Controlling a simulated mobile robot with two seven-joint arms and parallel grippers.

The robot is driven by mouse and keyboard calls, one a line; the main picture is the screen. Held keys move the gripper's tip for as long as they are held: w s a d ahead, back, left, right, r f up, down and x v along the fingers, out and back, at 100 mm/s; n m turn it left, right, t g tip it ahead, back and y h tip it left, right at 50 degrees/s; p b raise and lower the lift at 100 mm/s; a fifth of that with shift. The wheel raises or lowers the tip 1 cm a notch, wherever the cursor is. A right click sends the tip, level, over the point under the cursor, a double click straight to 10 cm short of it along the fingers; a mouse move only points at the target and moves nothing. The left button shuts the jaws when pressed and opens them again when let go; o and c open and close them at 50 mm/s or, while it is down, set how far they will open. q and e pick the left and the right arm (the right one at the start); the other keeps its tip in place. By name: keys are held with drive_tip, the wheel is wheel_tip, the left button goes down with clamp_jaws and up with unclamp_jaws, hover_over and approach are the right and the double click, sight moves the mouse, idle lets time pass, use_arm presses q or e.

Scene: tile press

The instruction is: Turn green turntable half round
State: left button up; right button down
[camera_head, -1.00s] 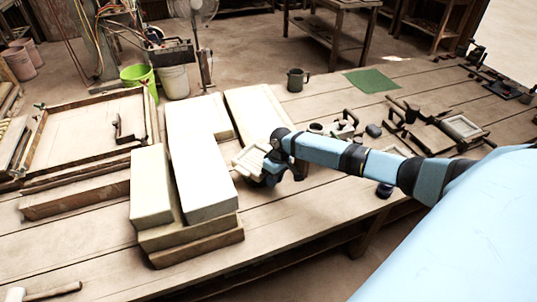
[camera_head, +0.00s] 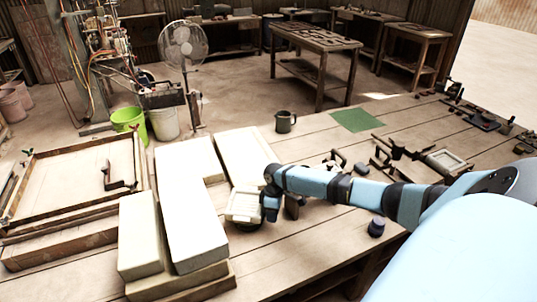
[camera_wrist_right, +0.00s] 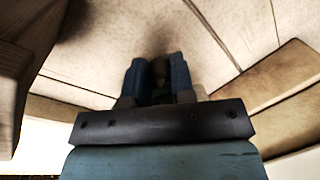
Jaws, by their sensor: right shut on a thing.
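A pale square framed tile (camera_head: 243,205) sits on a low dark round base (camera_head: 247,227) on the bench, beside the white blocks. I cannot make out green on this base. My right gripper (camera_head: 270,203) is at the tile's right edge, pointing down. In the right wrist view its blue fingers (camera_wrist_right: 158,80) are closed on a small dark knob-like piece (camera_wrist_right: 160,68). The arm and fingers hide part of the base and what the knob belongs to. My left gripper is not in view.
Long white blocks (camera_head: 190,215) stand close on the left of the tile. A dark mug (camera_head: 285,121) and a flat green mat (camera_head: 357,119) lie behind. A small dark pot (camera_head: 376,227) stands near the front edge. Tools and a frame (camera_head: 445,161) occupy the right side.

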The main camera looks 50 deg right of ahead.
drive_tip(key=shift+w+d+n, duration=0.2)
drive_tip(key=shift+d+n, duration=0.1)
drive_tip(key=shift+n, duration=0.1)
drive_tip(key=shift+w+d, duration=0.1)
idle(0.4)
drive_tip(key=c, duration=1)
unclamp_jaws()
drive_tip(key=shift+r, duration=0.1)
drive_tip(key=r, duration=0.4)
drive_tip(key=w+d+r, duration=0.1)
drive_tip(key=r, duration=0.4)
drive_tip(key=d+r, duration=0.1)
drive_tip(key=r, duration=0.3)
drive_tip(key=shift+w+r, duration=0.25)
drive_tip(key=shift+w, duration=0.05)
drive_tip(key=shift+c, duration=0.4)
